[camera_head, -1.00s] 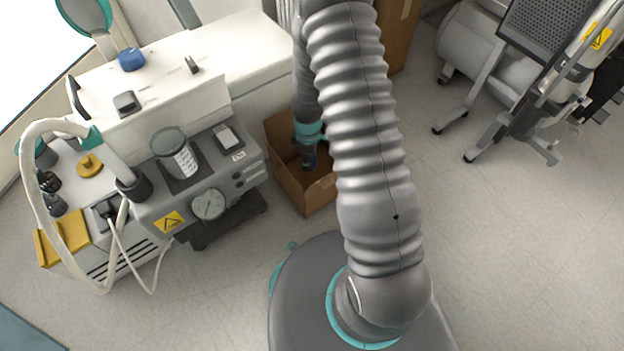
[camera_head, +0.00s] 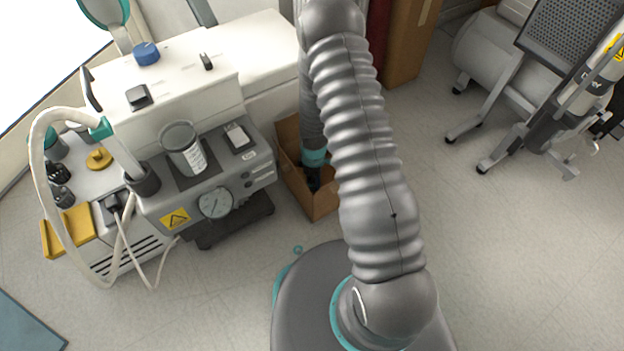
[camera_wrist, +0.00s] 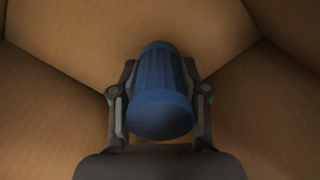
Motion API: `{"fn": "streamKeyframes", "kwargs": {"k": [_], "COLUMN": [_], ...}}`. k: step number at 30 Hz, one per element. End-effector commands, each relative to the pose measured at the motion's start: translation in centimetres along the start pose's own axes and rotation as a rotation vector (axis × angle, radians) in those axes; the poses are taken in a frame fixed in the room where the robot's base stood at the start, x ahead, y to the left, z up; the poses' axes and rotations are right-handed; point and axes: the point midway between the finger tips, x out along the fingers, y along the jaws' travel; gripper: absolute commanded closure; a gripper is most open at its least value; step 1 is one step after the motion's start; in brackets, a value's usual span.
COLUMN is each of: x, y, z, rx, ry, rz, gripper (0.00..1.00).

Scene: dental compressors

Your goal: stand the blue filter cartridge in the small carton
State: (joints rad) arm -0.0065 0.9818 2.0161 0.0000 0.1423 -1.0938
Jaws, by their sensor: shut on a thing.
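The small carton (camera_head: 322,205) stands open on the floor, beside the grey compressor unit. My gripper (camera_head: 313,182) is down inside the carton. In the wrist view my gripper (camera_wrist: 160,78) is shut on the blue filter cartridge (camera_wrist: 160,90), with one finger on each side of it. The cartridge is ribbed and dark blue, with a smooth rounded end towards the camera. Brown carton walls surround it there. I cannot tell whether its far end touches the carton floor. In the head view the cartridge is hidden, and my arm covers the carton's right side.
The compressor unit (camera_head: 205,195) with a gauge and hose stands just left of the carton. A white cabinet (camera_head: 262,50) is behind it, with a blue knob-like item (camera_head: 146,53) on top. A tall brown carton (camera_head: 408,45) stands behind my arm.

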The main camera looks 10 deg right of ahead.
Motion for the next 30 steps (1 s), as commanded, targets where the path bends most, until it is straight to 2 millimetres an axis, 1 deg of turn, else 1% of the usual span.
{"fn": "streamKeyframes", "kwargs": {"k": [4, 5, 6, 7, 8, 16, 20, 23, 30], "x": [0.4, 0.4, 0.3, 0.3, 0.3, 0.2, -0.3, -1.6, -6.4], "y": [0.0, 0.0, 0.0, 0.0, 0.0, 0.0, 0.0, 0.1, 0.1], "z": [0.0, 0.0, 0.0, 0.0, 0.0, 0.0, 0.0, 0.0, 0.0], "rx": [0.0, 0.0, 0.0, 0.0, 0.0, 0.0, 0.0, 0.0, 0.0], "ry": [0.0, 0.0, 0.0, 0.0, 0.0, 0.0, 0.0, 0.001, 0.001], "rz": [0.0, 0.0, 0.0, 0.0, 0.0, 0.0, 0.0, 0.002, 0.002], "gripper": [0.96, 0.52, 0.42, 0.35, 0.3, 0.3, 0.3, 0.3, 0.3]}}
